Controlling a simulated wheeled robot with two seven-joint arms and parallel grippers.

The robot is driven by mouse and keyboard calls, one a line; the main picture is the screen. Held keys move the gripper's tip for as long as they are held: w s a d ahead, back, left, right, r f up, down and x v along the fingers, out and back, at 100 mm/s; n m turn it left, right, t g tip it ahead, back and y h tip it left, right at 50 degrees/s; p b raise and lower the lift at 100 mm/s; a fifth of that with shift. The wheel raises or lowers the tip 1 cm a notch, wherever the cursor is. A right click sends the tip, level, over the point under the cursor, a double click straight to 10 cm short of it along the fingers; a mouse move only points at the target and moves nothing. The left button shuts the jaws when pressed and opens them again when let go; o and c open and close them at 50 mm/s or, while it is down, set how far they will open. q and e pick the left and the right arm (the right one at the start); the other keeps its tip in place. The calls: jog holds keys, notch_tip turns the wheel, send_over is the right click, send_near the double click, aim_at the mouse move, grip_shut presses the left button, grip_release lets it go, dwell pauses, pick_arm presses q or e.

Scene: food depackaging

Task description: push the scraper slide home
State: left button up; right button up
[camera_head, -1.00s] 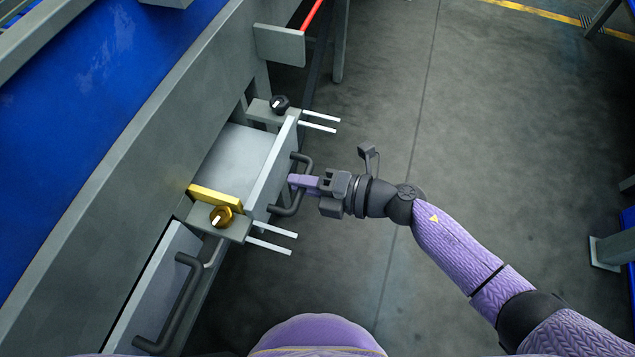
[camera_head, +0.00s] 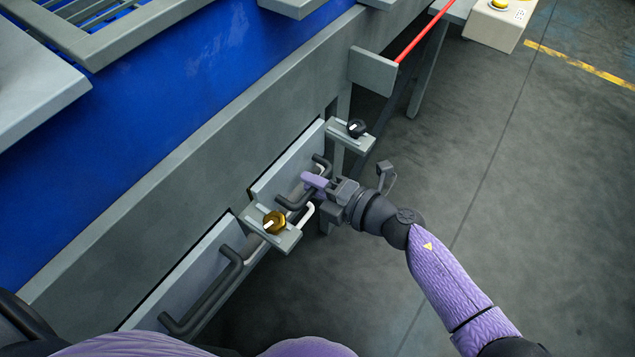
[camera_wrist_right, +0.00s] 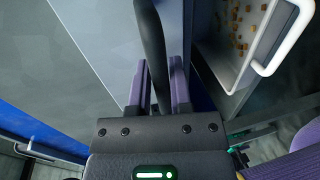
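The scraper slide (camera_head: 284,172) shows in the head view as a grey front plate set in the machine's side, in line or nearly in line with the panel around it. Its body behind the plate is hidden. A dark bar handle (camera_head: 291,201) is on the plate. My right gripper (camera_head: 313,183) is at this handle, and in the right wrist view its two purple fingers (camera_wrist_right: 160,85) are closed around the dark bar (camera_wrist_right: 152,40). My left gripper is not in view.
A brass knob (camera_head: 274,222) and a black knob (camera_head: 356,128) sit on brackets either side of the slide. A second dark handle (camera_head: 212,290) is at lower left. A white bin (camera_wrist_right: 224,65) with brown bits is beside the gripper. Floor at right is clear.

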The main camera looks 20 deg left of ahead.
jog(key=o, duration=0.3)
jog(key=shift+a, duration=0.1)
pick_arm(q)
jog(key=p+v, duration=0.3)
jog(key=p, duration=0.1)
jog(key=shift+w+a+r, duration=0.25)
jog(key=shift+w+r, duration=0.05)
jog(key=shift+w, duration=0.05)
pick_arm(e)
jog(key=v, duration=1)
